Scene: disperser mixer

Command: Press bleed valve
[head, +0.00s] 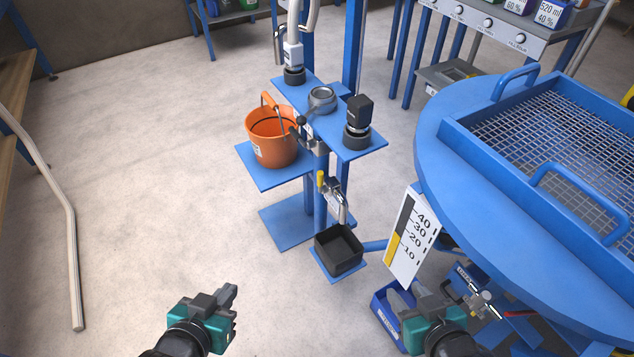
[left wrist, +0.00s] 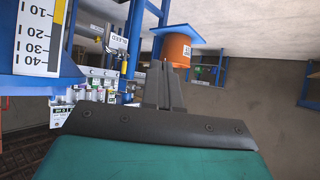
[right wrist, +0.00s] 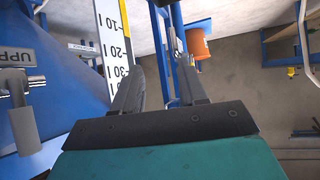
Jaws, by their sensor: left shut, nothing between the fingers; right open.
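The bleed valve (head: 333,187) is a small metal valve with a yellow handle on the blue post, above a black open box (head: 340,250). In the left wrist view a yellow part (left wrist: 124,68) shows beside a white label reading BLEED (left wrist: 119,42). My left gripper (head: 231,293) is shut and empty, at lower left and well apart from the valve. Its fingers touch each other in the left wrist view (left wrist: 163,72). My right gripper (head: 432,292) is open and empty, in front of the white level scale (head: 412,238). Its spread fingers show in the right wrist view (right wrist: 162,85).
An orange bucket (head: 272,137) stands on a blue shelf left of the post. The large blue round vessel with a mesh grid (head: 560,140) fills the right. A blue bin (head: 388,310) lies low beside my right gripper.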

